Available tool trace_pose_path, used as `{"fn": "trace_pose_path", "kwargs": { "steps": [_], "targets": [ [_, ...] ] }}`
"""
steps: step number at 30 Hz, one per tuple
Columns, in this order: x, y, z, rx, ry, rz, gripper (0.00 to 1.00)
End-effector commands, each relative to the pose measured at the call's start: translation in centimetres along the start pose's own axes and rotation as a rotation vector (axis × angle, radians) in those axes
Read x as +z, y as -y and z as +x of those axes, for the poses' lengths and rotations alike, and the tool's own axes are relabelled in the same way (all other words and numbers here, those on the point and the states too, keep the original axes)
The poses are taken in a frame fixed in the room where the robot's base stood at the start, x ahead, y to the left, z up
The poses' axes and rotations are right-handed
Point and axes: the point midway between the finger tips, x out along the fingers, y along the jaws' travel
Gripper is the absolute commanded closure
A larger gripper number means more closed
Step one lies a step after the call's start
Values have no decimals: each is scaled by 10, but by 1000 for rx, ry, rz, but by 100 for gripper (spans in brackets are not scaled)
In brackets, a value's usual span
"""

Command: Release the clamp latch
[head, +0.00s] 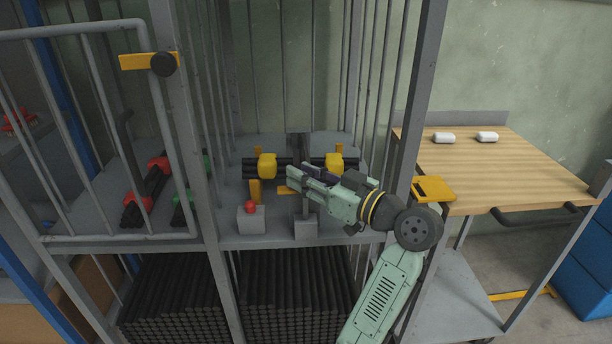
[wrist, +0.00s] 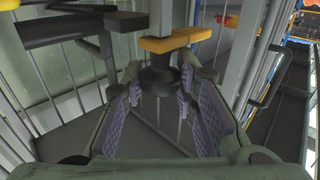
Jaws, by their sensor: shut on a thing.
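The clamp latch shows in the wrist view as a yellow lever (wrist: 178,40) with a dark knob (wrist: 160,78). In the head view a small piece of the yellow lever (head: 288,190) shows beside my fingertips. My gripper (head: 295,178) reaches in from the right at the upright grey post (head: 305,215). In the wrist view its two padded fingers (wrist: 160,100) stand on either side of the dark knob, shut on it. The knob is hidden behind the fingers in the head view. Dark bars with yellow blocks (head: 267,166) lie behind the gripper.
A red button on a grey box (head: 250,220) stands left of the post. A barred gate (head: 95,130) with a yellow latch (head: 148,61) is at left. A frame upright (head: 415,100) stands close to my arm. A wooden bench (head: 510,170) is at right.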

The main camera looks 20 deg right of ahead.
Motion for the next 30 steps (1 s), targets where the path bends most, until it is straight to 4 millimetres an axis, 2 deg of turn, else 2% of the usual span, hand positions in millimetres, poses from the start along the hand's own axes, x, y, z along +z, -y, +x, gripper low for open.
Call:
{"fn": "trace_pose_path", "kwargs": {
  "steps": [11, 12, 20, 30],
  "targets": [
    [0, 0, 1, -3, 1, 1, 100],
    [0, 0, 1, -3, 1, 1, 71],
    [0, 0, 1, -3, 1, 1, 54],
    [0, 0, -3, -1, 1, 1, 54]
  ]
}}
